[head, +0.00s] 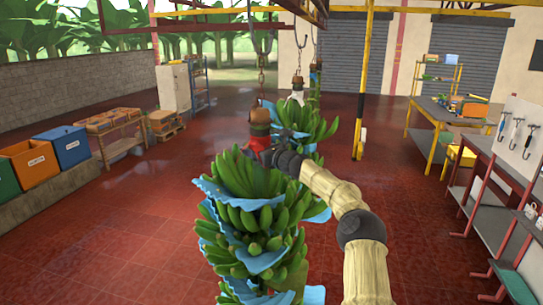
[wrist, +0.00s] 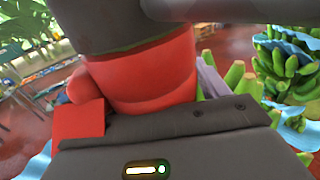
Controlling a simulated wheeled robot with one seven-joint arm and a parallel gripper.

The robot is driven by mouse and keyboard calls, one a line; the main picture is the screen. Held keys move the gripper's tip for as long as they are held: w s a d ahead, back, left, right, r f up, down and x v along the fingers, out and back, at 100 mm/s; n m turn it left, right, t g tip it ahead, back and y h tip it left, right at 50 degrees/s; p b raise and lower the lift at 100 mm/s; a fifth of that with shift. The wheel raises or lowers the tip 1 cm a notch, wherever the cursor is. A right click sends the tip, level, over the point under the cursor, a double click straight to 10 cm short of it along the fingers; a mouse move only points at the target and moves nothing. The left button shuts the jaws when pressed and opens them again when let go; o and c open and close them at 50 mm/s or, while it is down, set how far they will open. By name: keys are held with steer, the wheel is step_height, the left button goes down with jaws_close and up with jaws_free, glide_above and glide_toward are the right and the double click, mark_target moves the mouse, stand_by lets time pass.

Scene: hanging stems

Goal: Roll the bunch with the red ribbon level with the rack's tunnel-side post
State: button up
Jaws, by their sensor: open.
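The nearest green banana bunch (head: 250,215), wrapped in blue sheeting, hangs upright from a chain and hook (head: 262,60). A red ribbon (head: 257,139) circles its brown stem (head: 261,115); the ribbon (wrist: 150,78) fills the middle of the wrist view. My gripper (head: 268,157) is at the stem, level with the ribbon, and open. Its grey parts lie close in front of the ribbon; whether they touch it is unclear.
More bunches (head: 306,120) hang behind, one with a white ribbon (head: 297,97). Crates (head: 33,160) stand at left, a yellow-legged table (head: 450,112) and a bench (head: 505,185) at right. Overhead rails (head: 280,8) cross above. The red floor between is largely clear.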

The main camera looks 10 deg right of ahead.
steer(key=b+v, duration=0.5)
steer(key=v, duration=0.3)
steer(key=b+v, duration=0.5)
steer(key=v, duration=0.3)
steer(key=shift+w+d+f, duration=0.15)
steer(key=shift+d, duration=0.25)
steer(key=shift+s+d, duration=0.3)
steer(key=shift+s, duration=0.3)
steer(key=shift+w, duration=0.2)
